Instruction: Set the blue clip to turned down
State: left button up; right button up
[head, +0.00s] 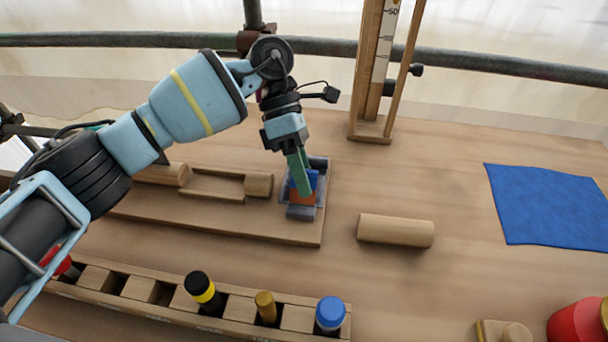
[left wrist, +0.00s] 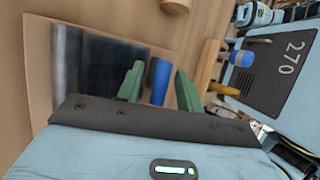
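The blue clip (head: 313,178) shows beside the green fingers of my left gripper (head: 302,186) in the head view, above an orange part and a grey fixture (head: 300,212) at the right end of a wooden board. In the left wrist view the blue clip (left wrist: 160,82) stands between the two green fingers (left wrist: 159,80), with small gaps to both sides. My left gripper is open around it. The fingers hide part of the clip in the head view, so its exact tilt is hard to tell. My right gripper is in neither view.
A wooden cylinder (head: 395,230) lies right of the board (head: 220,223). A wooden rack (head: 240,308) with several capped pegs runs along the front. A blue cloth (head: 550,204) lies at the right. A wooden gauge stand (head: 372,128) rises behind. The table between board and cloth is mostly free.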

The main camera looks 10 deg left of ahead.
pick_arm(q)
jog(key=b+v, duration=0.1)
jog(key=v, duration=0.6)
jog(key=shift+r, duration=0.25)
